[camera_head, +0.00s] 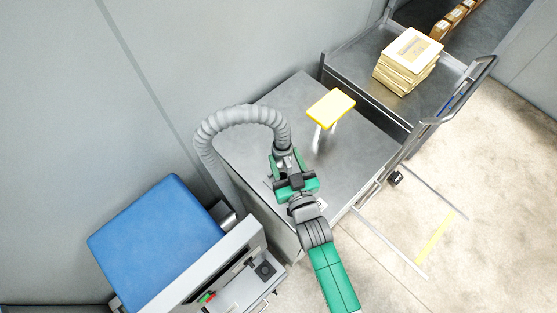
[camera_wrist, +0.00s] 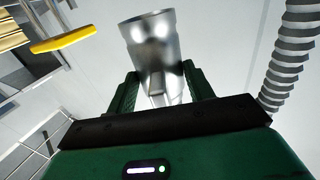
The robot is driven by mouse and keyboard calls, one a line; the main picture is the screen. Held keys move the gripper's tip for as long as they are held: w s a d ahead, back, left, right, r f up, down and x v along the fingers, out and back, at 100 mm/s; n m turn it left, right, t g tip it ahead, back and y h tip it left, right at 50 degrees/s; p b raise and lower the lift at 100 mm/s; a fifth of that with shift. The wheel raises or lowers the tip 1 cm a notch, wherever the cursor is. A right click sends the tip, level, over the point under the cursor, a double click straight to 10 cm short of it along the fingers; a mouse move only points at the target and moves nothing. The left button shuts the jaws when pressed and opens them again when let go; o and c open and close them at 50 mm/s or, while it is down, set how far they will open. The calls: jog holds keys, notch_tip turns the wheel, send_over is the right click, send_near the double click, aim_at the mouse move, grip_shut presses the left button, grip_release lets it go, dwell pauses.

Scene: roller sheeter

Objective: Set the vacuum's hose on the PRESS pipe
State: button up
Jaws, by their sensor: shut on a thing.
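The grey ribbed hose (camera_head: 240,116) rises behind the steel cabinet, arcs over and comes down to my gripper (camera_head: 288,172); it also shows at the right of the wrist view (camera_wrist: 291,62). In the wrist view my gripper (camera_wrist: 162,88) is shut on a silver metal tube (camera_wrist: 150,42), which seems to be the hose's end piece. A yellow plate (camera_head: 330,106) stands on a pale upright above the cabinet top, apart from and beyond my gripper; it also shows in the wrist view (camera_wrist: 64,39). I read no PRESS lettering, and cannot tell which part is the PRESS pipe.
The steel cabinet top (camera_head: 350,152) is mostly bare. A grey cart (camera_head: 352,62) with a stack of pale sheets (camera_head: 408,64) stands behind it. A machine with a blue top (camera_head: 160,240) stands at the lower left. A grey wall runs behind; open floor lies right.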

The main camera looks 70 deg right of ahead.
jog(key=shift+s+f, duration=0.15)
jog(key=shift+f+b, duration=0.3)
jog(key=shift+b, duration=0.1)
notch_tip(320, 180, down, 7)
jog(key=b, duration=0.5)
jog(key=shift+b, duration=0.35)
jog(key=shift+a+r, duration=0.1)
jog(key=shift+s+a, duration=0.1)
jog(key=shift+f+b, duration=0.35)
jog(key=shift+b, duration=0.05)
jog(key=shift+f+b, duration=0.55)
jog(key=shift+f, duration=0.1)
